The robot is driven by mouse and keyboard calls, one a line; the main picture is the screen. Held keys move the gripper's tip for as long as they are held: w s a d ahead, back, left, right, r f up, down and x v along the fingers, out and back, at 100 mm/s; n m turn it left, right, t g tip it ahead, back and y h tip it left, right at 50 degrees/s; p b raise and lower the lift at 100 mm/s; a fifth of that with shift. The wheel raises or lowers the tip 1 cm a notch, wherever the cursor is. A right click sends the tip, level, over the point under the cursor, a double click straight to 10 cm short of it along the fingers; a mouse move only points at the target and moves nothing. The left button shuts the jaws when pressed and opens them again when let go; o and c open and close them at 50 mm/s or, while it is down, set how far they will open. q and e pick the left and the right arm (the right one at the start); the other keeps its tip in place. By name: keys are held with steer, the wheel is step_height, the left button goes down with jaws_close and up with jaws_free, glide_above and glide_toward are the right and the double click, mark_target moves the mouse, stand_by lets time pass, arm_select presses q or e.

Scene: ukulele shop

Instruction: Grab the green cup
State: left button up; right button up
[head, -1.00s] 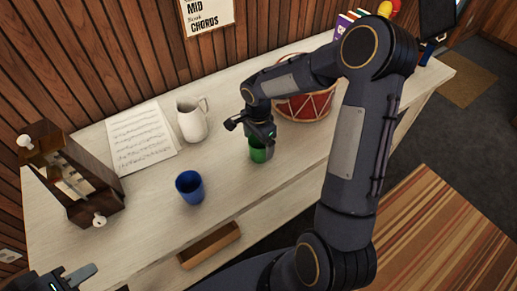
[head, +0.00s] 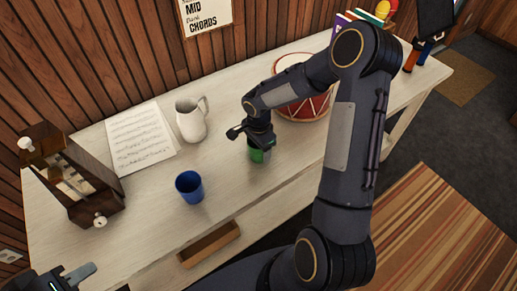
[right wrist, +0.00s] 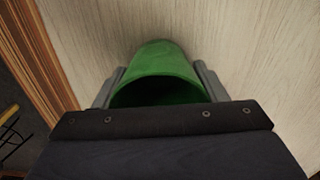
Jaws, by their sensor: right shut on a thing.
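The green cup (head: 259,155) stands on the light wooden counter, with its upper part hidden by my right gripper (head: 260,144) in the head view. In the right wrist view the green cup (right wrist: 160,72) sits between the two grey fingers (right wrist: 157,90), one on each side. My right gripper is shut on it. I cannot tell whether the cup's base is clear of the counter. My left gripper (head: 75,278) shows only partly at the bottom left of the head view, away from the cup, and its opening cannot be made out.
A blue cup (head: 190,187) stands left of the green cup on the counter (head: 150,222). Behind are a white pitcher (head: 191,120), a sheet of music (head: 140,138) and a red drum (head: 303,100). An open drawer (head: 209,246) juts out in front.

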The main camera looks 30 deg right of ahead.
steer(key=shift+r, duration=0.15)
steer(key=shift+w+r+b, duration=0.1)
steer(key=shift+r+b, duration=0.4)
steer(key=shift+r, duration=0.65)
steer(key=shift+s+d+r+b, duration=0.35)
steer(key=shift+s+d+r, duration=0.5)
steer(key=shift+s+r, duration=1.15)
steer(key=shift+s+d+r+b, duration=0.4)
steer(key=shift+s+d+r, duration=0.4)
steer(key=shift+s+r, duration=1.1)
steer(key=shift+s+d+r+b, duration=0.35)
steer(key=shift+s+d+r, duration=0.75)
steer(key=shift+s, duration=1.55)
steer(key=shift+a+r, duration=0.2)
steer(key=shift+a, duration=0.05)
